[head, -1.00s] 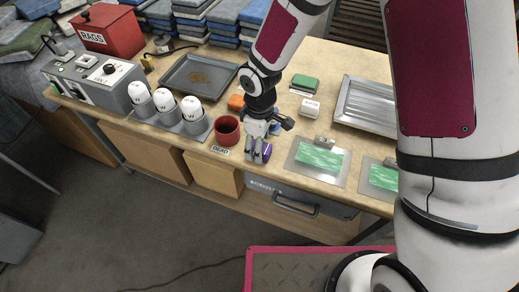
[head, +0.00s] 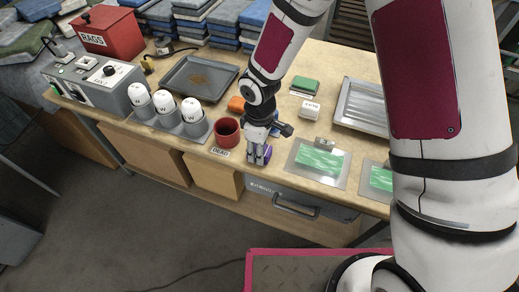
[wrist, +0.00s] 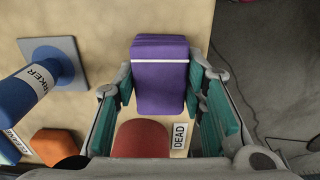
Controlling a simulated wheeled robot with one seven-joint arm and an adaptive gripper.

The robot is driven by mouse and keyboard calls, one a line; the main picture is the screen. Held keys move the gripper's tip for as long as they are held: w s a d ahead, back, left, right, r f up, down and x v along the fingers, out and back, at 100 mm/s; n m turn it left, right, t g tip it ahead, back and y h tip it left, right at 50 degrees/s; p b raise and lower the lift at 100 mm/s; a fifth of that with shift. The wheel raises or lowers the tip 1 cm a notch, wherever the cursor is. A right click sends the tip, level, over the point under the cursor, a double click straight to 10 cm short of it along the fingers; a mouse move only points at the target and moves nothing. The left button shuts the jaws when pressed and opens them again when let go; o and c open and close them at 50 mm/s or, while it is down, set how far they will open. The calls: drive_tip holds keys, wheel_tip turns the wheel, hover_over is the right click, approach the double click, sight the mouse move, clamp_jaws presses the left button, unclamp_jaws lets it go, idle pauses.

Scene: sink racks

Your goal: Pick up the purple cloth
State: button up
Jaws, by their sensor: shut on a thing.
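The purple cloth (wrist: 160,85) is a folded block with a thin white band, between my gripper's two teal-padded fingers in the wrist view. In the head view a small part of the purple cloth (head: 267,155) shows beside the fingers, near the table's front edge. My gripper (head: 259,157) points down there and is shut on the cloth, which hides most of it from the head camera. Whether the cloth touches the table is hard to tell.
A red cup (head: 227,131) stands just left of my gripper, behind a "DEAD" label (head: 220,151). A blue marker stand (wrist: 68,65) and an orange block (head: 236,104) are close by. A clear sleeve with a green sheet (head: 318,162) lies to the right.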

drive_tip(key=shift+r, duration=0.5)
drive_tip(key=r, duration=0.1)
drive_tip(key=s+r, duration=0.1)
drive_tip(key=shift+d+r, duration=0.1)
drive_tip(key=shift+r, duration=0.25)
drive_tip(key=s+d+r+p, duration=0.1)
drive_tip(key=s+d, duration=0.2)
drive_tip(key=s, duration=1.1)
drive_tip(key=shift+s+r+p, duration=0.15)
drive_tip(key=shift+s+p, duration=0.2)
drive_tip(key=shift+p, duration=0.05)
drive_tip(key=shift+d, duration=0.1)
drive_tip(key=shift+o, duration=0.6)
drive_tip(key=shift+w, duration=0.1)
drive_tip(key=shift+c, duration=0.5)
